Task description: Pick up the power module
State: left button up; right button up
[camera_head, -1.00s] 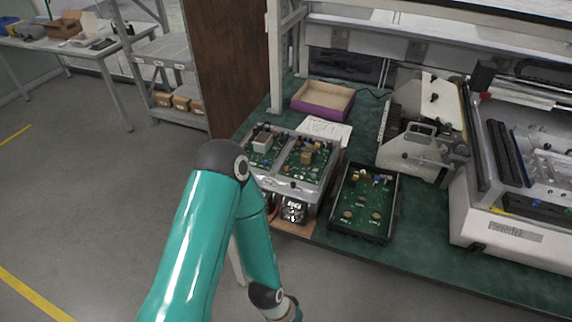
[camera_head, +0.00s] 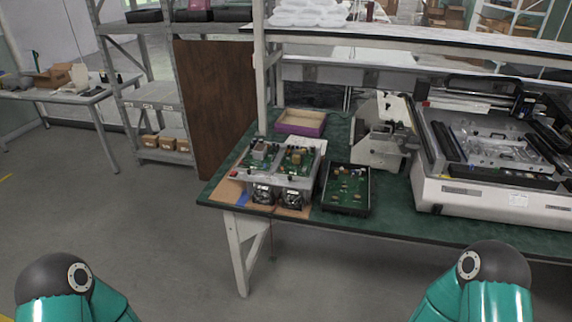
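Two grey metal units with green circuit boards sit side by side near the left end of the bench, the left unit (camera_head: 258,158) and the right unit (camera_head: 294,164). Dark round parts show at their front. A black tray (camera_head: 350,210) holding a green board (camera_head: 345,184) with small parts lies just to their right. I cannot tell which of these is the power module. Only the teal and black upper parts of my two arms show, at the bottom left and bottom right, well short of the bench. Both grippers are out of view.
The green bench top (camera_head: 390,217) has a clear strip along its front edge. A purple-sided box (camera_head: 301,122) stands behind the units. A grey machine (camera_head: 376,138) and a large white machine (camera_head: 480,200) fill the right. A shelf post (camera_head: 260,70) rises behind. The floor in front is clear.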

aim_at(294, 160)
jog(key=u, duration=0.55)
jog(key=i, duration=1.25)
jog(key=z, duration=0.1)
